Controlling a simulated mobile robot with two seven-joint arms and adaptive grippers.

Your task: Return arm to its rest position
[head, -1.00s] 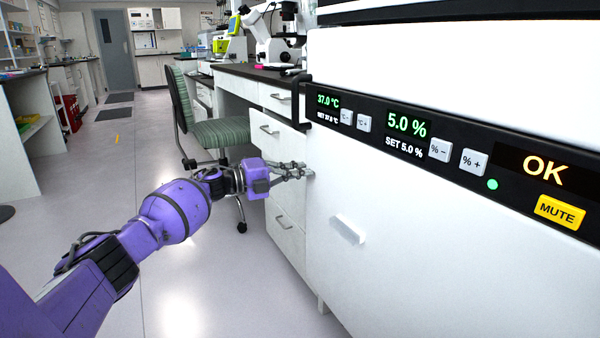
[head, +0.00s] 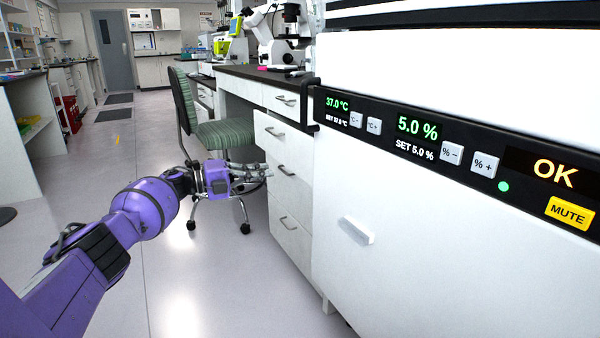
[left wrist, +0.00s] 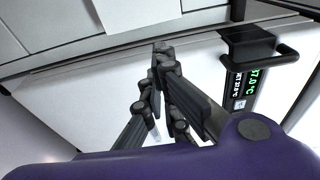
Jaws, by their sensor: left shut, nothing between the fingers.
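My left arm is purple and reaches in from the lower left of the head view. Its left gripper (head: 262,172) is shut and empty, in front of the white drawers and to the left of the incubator (head: 440,235). A gap shows between the fingertips and the incubator's front. In the left wrist view the dark fingers of the gripper (left wrist: 162,52) are together with nothing between them. My right gripper is not in view.
The incubator's control panel (head: 420,138) reads 37.0 °C, 5.0 % and OK. A white handle (head: 357,230) sticks out of its front. A green chair (head: 222,133) stands behind the gripper. Drawers (head: 289,205) are close by. The floor (head: 110,185) at left is open.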

